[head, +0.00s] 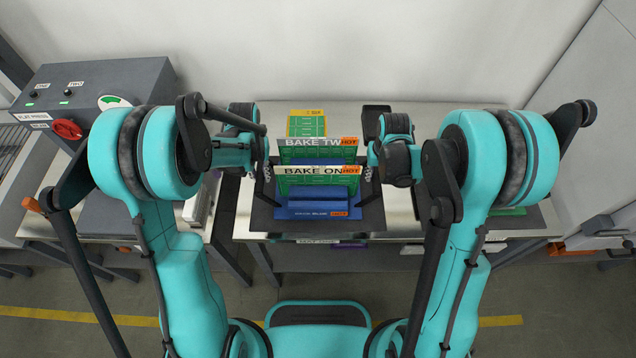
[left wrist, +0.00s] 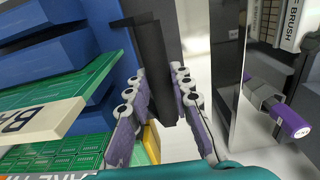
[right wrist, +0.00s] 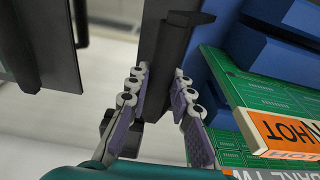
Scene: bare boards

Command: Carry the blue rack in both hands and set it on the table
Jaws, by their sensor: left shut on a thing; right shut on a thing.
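The blue rack (head: 318,207) is in front of me in the middle of the head view, with green boards (head: 318,181) in it labelled "BAKE ON…", "BAKE TW…" and "HOT". My left gripper (head: 266,176) is shut on the dark handle (left wrist: 150,45) at the rack's left side. My right gripper (head: 371,173) is shut on the dark handle (right wrist: 172,60) at its right side. The rack looks level over a dark plate on the metal table (head: 400,226). I cannot tell whether its underside touches anything.
A grey machine (head: 100,78) with a red knob stands at the left. A dark block (head: 374,117) and a green board with a yellow label (head: 306,125) are behind the rack. A purple-ended object (left wrist: 291,122) shows in the left wrist view. Another green board (head: 508,211) lies at right.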

